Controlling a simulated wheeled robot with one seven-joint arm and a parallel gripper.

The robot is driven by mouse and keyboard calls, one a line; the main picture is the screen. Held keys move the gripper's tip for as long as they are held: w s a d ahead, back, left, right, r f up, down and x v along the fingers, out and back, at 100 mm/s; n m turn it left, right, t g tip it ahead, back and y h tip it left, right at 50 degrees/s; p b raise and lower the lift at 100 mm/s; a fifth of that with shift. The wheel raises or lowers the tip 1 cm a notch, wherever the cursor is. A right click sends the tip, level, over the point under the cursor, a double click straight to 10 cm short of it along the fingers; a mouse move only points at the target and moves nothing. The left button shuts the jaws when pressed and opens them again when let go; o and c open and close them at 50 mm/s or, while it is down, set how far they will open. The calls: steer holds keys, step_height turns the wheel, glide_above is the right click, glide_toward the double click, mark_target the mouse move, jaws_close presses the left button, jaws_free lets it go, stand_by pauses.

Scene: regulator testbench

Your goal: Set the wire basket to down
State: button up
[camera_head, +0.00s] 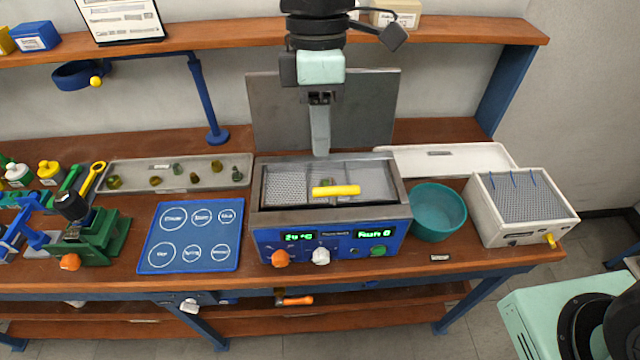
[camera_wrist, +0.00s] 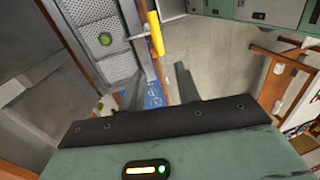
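The wire basket (camera_head: 286,186) is a grey mesh inside the open metal tank (camera_head: 264,216) of the blue bath unit. Its height in the tank is hard to judge. A yellow handle (camera_head: 336,191) shows over the tank. The handle also shows in the wrist view (camera_wrist: 155,33), with mesh (camera_wrist: 97,18) to its left. My gripper (camera_head: 320,152) points down above the back of the tank, apart from the handle. In the wrist view my gripper (camera_wrist: 160,88) has its two fingers spread, with nothing between them; the handle lies beyond the fingertips.
An upright grey panel (camera_head: 262,110) stands behind the tank. A teal bowl (camera_head: 438,212) and a white box with a grid top (camera_head: 520,205) stand to the right. A blue mat with circles (camera_head: 190,237) lies left. A shelf (camera_head: 230,40) runs above the bench.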

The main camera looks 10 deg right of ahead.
mark_target(320, 188)
steer(key=f, duration=0.3)
steer(key=s+f+p, duration=0.1)
steer(key=f, duration=0.3)
steer(key=s+f+p, duration=0.1)
steer(key=f, duration=0.3)
steer(key=shift+s, duration=0.1)
jaws_close()
steer(key=shift+f, duration=0.15)
